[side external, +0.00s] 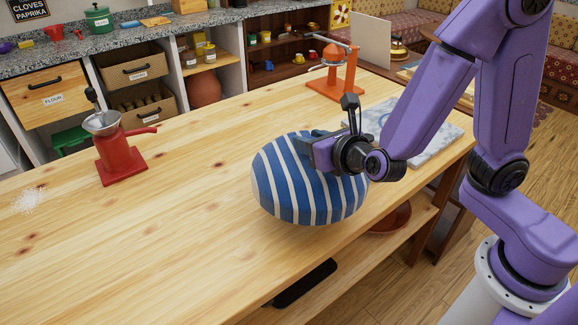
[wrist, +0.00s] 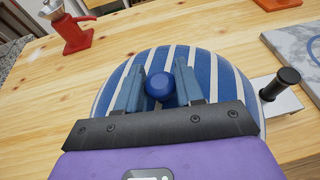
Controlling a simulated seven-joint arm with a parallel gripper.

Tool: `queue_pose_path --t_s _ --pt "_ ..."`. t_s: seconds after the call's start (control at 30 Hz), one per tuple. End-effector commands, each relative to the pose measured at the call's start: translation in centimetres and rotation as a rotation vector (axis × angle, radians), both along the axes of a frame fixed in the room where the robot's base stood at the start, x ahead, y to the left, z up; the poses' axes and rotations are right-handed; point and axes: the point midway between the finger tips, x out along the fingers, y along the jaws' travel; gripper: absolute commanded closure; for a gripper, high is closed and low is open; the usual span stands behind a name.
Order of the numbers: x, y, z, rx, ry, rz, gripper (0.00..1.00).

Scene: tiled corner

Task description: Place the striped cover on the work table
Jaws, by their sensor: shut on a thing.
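The striped cover (side external: 308,190) is a blue dome with white stripes, over the work table (side external: 200,230) near its front edge. It also fills the middle of the wrist view (wrist: 215,78). My gripper (side external: 312,142) is at the top of the cover. In the wrist view its two blue fingers (wrist: 160,92) stand on either side of the cover's round blue knob (wrist: 159,85) and are shut on it. I cannot tell whether the cover's lower rim touches the tabletop or hangs just above it.
A red grinder (side external: 120,150) stands at the left of the table, with white powder (side external: 30,199) near the left edge. An orange press (side external: 336,85) stands at the back. A marble slab (side external: 430,135) lies right of the cover.

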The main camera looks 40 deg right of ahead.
Motion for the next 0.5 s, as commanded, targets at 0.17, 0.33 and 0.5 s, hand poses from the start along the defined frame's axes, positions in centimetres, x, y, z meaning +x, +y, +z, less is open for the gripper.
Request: queue_pose_path --t_s 0.17,0.33,0.5 --pt "1.9 0.5 -2.0 -0.004 0.001 -0.004 1.0" --pt "3.4 1.0 -3.9 -0.004 0.001 -0.003 1.0" --pt "4.5 1.4 -5.2 -0.001 0.0 -0.002 1.0"
